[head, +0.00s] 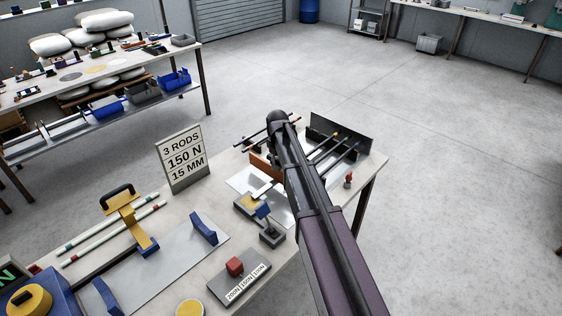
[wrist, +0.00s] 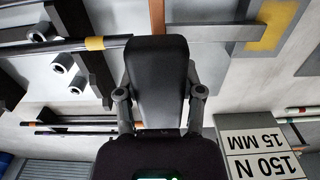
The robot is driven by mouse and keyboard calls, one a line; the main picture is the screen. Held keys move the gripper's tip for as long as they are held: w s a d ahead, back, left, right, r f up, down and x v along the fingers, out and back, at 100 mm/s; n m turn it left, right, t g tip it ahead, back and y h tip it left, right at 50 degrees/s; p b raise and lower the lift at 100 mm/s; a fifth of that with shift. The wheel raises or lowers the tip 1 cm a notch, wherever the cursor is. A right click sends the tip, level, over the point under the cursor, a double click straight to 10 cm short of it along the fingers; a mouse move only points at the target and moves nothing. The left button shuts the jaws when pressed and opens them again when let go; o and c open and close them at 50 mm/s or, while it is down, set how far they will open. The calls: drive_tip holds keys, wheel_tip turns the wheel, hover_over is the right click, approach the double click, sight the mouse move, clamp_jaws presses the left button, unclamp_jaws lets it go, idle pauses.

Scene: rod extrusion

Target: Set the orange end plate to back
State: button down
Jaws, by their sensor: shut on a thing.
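The orange end plate (head: 262,166) stands on the table just left of my arm in the head view, partly hidden by it. In the wrist view it is a thin orange strip (wrist: 157,14) running up from the fingertips. My gripper (wrist: 157,40) is shut at this strip; the dark fingers hide the contact itself. In the head view my own arm covers the gripper. Dark rods (head: 334,150) lie beside the arm, and one with a yellow band (wrist: 94,43) shows left of the fingers in the wrist view.
A black upright panel (head: 345,133) stands at the table's far right. A sign (head: 180,158) stands left of the arm. A yellow-topped block (head: 250,203), a blue-topped stand (head: 270,232) and a small red piece (head: 348,180) are nearby. Grey floor surrounds the table.

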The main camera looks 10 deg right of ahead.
drive_tip(key=s+a, duration=0.1)
drive_tip(key=a, duration=0.1)
drive_tip(key=s+a, duration=0.4)
drive_tip(key=shift+a, duration=0.3)
drive_tip(key=c, duration=0.5)
unclamp_jaws()
drive_tip(key=shift+a, duration=0.1)
drive_tip(key=shift+r, duration=0.1)
drive_tip(key=shift+r+p, duration=7.85)
drive_tip(key=shift+p, duration=0.15)
drive_tip(key=s+d+f+m+b, duration=0.1)
drive_tip(key=s+d+m, duration=0.1)
drive_tip(key=s, duration=0.5)
drive_tip(key=s+d+f+m+b, duration=0.2)
drive_tip(key=s+d, duration=0.1)
drive_tip(key=s, duration=0.5)
drive_tip(key=s+d+f+m+b, duration=0.2)
drive_tip(key=s+d+m, duration=0.1)
drive_tip(key=s, duration=0.4)
drive_tip(key=shift+s+d+f, duration=0.1)
drive_tip(key=shift+s+d, duration=0.05)
drive_tip(key=shift+s, duration=0.25)
